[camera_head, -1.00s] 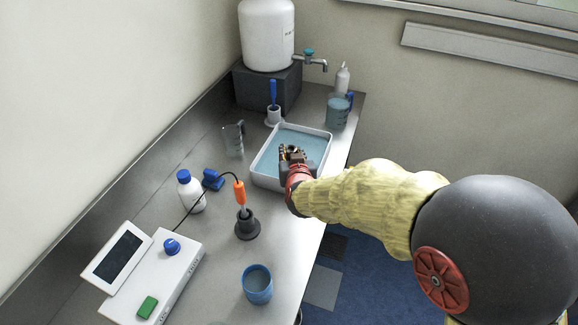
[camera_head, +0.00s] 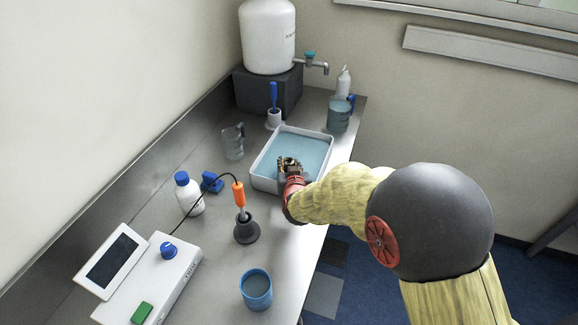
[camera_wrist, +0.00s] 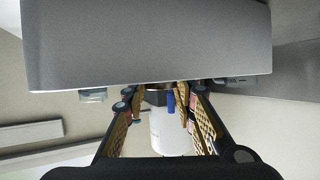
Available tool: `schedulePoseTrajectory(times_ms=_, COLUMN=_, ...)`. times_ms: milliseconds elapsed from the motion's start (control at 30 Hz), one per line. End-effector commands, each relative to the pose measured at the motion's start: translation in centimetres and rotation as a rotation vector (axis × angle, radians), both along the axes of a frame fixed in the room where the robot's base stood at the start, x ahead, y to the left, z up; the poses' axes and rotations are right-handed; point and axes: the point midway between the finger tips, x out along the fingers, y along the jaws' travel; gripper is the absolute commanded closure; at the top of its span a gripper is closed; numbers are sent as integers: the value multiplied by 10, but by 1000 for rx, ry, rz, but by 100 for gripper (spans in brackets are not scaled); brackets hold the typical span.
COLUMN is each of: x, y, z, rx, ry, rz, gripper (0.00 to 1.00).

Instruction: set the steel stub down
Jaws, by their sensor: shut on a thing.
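My gripper (camera_head: 289,163) is at the near right part of a white basin (camera_head: 262,183) of blue liquid, its tips inside the near rim. In the wrist view, my gripper's fingers (camera_wrist: 160,95) stretch forward past a large grey wall, which looks like the basin's outer side (camera_wrist: 150,45). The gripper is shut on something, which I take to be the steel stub. The stub itself cannot be made out; the fingertips and the rim hide it. I cannot tell whether it touches the liquid or the basin floor.
A white tank (camera_head: 268,38) on a dark block (camera_head: 268,90) stands behind the basin. A beaker (camera_head: 339,115), a jug (camera_head: 233,143), a white bottle (camera_head: 189,193), a probe stand (camera_head: 246,230) and a blue cup (camera_head: 257,289) surround it.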

Motion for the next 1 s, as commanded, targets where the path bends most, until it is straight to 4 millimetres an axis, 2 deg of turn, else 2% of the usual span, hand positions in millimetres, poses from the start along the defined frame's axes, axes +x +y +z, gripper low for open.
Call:
schedulePoseTrajectory(times_ms=500, x=0, y=0, z=-12, rx=0, ry=0, rz=0, gripper=100)
schedulePoseTrajectory(times_ms=533, x=0, y=0, z=-13, rx=-1, ry=2, rz=0, gripper=72)
schedulePoseTrajectory(times_ms=833, x=-1, y=0, z=-14, rx=-1, ry=4, rz=0, gripper=55)
schedulePoseTrajectory(times_ms=1000, x=-1, y=0, z=-14, rx=-2, ry=4, rz=2, gripper=55)
